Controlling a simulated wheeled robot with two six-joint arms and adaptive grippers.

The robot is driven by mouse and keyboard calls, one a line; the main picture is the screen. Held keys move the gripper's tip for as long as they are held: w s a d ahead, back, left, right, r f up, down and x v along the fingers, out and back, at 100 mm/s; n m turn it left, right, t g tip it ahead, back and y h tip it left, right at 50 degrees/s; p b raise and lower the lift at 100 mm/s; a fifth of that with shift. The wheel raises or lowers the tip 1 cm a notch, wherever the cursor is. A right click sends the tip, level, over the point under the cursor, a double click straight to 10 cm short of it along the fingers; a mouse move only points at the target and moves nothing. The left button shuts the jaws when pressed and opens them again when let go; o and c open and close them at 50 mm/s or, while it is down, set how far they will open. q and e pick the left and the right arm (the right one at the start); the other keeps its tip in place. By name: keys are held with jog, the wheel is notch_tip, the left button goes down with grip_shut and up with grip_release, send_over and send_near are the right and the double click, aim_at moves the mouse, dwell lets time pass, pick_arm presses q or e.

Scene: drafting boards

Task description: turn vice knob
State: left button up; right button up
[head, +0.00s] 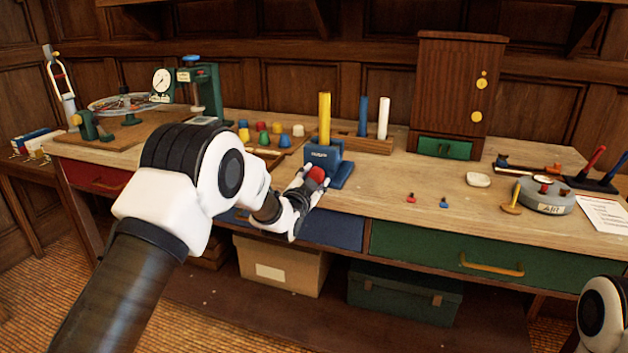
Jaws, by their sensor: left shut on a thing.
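The vice (341,173) is a small blue block with a label, standing near the front edge of the workbench. Its round red knob (317,173) faces the front. A yellow rod (324,118) stands upright at the vice. My left gripper (310,180) reaches in from the left and is shut on the red knob. Its fingers hide part of the knob and the vice's lower front. My right gripper is not in view; only a piece of my right arm shows at the lower right corner.
Behind the vice, a wooden block (371,144) holds blue and white rods. Several coloured pieces sit on a tray to the left. A brown cabinet (453,75) stands at the back right. A round grey device (546,201) lies right. The bench (392,187) is mostly clear right of the vice.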

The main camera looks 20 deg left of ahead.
pick_arm(q)
jog(key=n, duration=0.3)
jog(key=shift+f+n, duration=0.1)
jog(key=shift+n, duration=0.2)
jog(key=n, duration=0.3)
jog(key=shift+d+n+b, duration=0.15)
jog(key=shift+n+b, duration=0.15)
jog(key=n, duration=0.3)
jog(key=shift+d+n, duration=0.1)
jog(key=shift+n, duration=0.3)
jog(key=n, duration=0.8)
jog(key=shift+d, duration=0.1)
jog(key=n, duration=0.3)
jog(key=shift+n, duration=0.3)
jog(key=n, duration=0.3)
jog(key=shift+r+n, duration=0.25)
jog(key=shift+n, duration=1.95)
